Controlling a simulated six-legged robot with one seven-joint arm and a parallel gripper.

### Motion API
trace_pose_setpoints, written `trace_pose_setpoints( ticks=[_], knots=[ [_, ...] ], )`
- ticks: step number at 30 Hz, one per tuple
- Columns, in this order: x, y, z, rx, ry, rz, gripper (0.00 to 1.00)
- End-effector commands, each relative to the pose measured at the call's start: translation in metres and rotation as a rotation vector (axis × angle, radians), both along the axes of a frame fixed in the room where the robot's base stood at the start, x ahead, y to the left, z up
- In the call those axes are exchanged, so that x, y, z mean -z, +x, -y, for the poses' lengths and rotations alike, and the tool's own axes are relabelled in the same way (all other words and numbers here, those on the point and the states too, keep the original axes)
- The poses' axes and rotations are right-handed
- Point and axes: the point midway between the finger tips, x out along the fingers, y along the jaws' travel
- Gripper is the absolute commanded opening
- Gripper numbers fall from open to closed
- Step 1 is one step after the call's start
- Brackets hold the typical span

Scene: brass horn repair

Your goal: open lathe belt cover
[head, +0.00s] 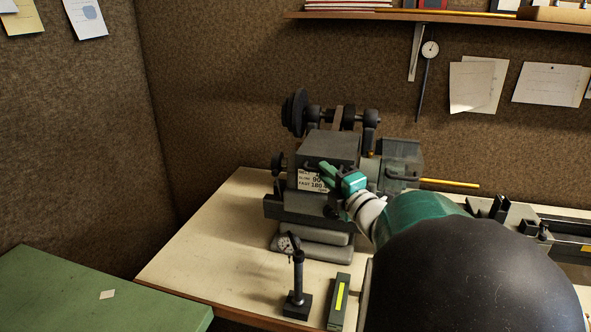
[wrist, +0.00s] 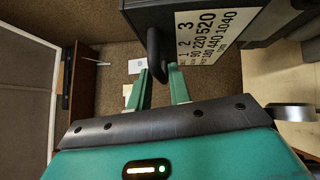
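The belt cover (head: 332,147) is a dark grey box on the lathe headstock, with a white speed label on its front. It looks closed. In the wrist view the cover (wrist: 150,14) fills the top right, with its label (wrist: 212,36) and a dark curved handle (wrist: 156,50) at its edge. My gripper (head: 327,170) is at the cover's front.
Stepped pulleys (head: 296,112) stand behind the cover. A dial gauge on a stand (head: 297,275) and a small dark box with a yellow stripe (head: 339,300) stand on the bench in front. A green surface (head: 80,290) is at left. The bench's left part (head: 190,250) is clear.

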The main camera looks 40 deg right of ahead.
Motion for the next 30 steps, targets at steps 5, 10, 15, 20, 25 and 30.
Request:
trace_pose_setpoints(
  ticks=[5, 10, 15, 20, 25, 30],
  knots=[
    [-0.002, 0.017, 0.002, 0.0, 0.0, 0.0, 0.2],
    [-0.002, 0.019, 0.002, 0.0, 0.001, 0.0, 0.2],
    [-0.002, 0.019, 0.002, 0.0, 0.001, 0.0, 0.12],
    [-0.002, 0.019, 0.002, 0.001, 0.001, 0.0, 0.0],
    [-0.003, 0.019, 0.002, 0.001, 0.002, -0.001, 0.0],
    [-0.008, 0.018, 0.002, 0.002, 0.016, -0.011, 0.0]
  ],
)
